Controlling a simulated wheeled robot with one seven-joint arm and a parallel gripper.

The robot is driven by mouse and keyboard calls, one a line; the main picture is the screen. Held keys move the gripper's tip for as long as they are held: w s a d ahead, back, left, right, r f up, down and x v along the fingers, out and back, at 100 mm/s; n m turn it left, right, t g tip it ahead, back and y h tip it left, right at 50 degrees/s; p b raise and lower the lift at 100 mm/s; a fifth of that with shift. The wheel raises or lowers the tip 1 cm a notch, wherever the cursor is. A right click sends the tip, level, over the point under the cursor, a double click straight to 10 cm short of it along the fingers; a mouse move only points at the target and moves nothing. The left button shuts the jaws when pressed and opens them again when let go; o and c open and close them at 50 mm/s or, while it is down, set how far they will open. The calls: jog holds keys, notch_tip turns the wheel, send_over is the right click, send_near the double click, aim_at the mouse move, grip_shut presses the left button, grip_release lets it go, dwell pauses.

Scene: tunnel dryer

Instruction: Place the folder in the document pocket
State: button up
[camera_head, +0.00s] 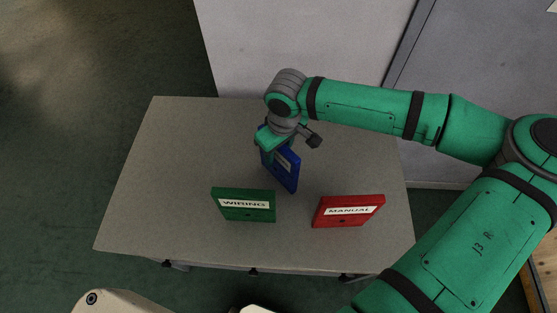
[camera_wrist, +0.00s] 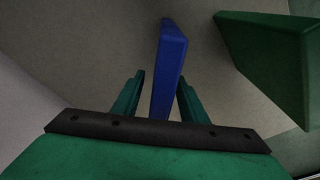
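A blue folder (camera_head: 287,170) stands upright on the grey table, partly hidden by my gripper (camera_head: 269,145). In the wrist view the blue folder (camera_wrist: 169,65) rises between the two green fingers of my gripper (camera_wrist: 161,90). The fingers are apart on either side of it, with a gap visible at the left finger; the right finger looks very close to it. A green folder (camera_head: 243,212) labelled WIRING and a red folder (camera_head: 348,218) labelled MANUAL stand in front. I cannot make out a document pocket in either view.
The table (camera_head: 170,170) is clear at its left and right sides. A pale wall or cabinet panel (camera_head: 300,40) rises behind it, with a grey door-like panel (camera_head: 455,60) to the right. The green folder (camera_wrist: 262,60) stands close on the right in the wrist view.

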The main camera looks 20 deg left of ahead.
jog(key=shift+f, duration=0.25)
grip_shut()
jog(key=shift+r, duration=0.15)
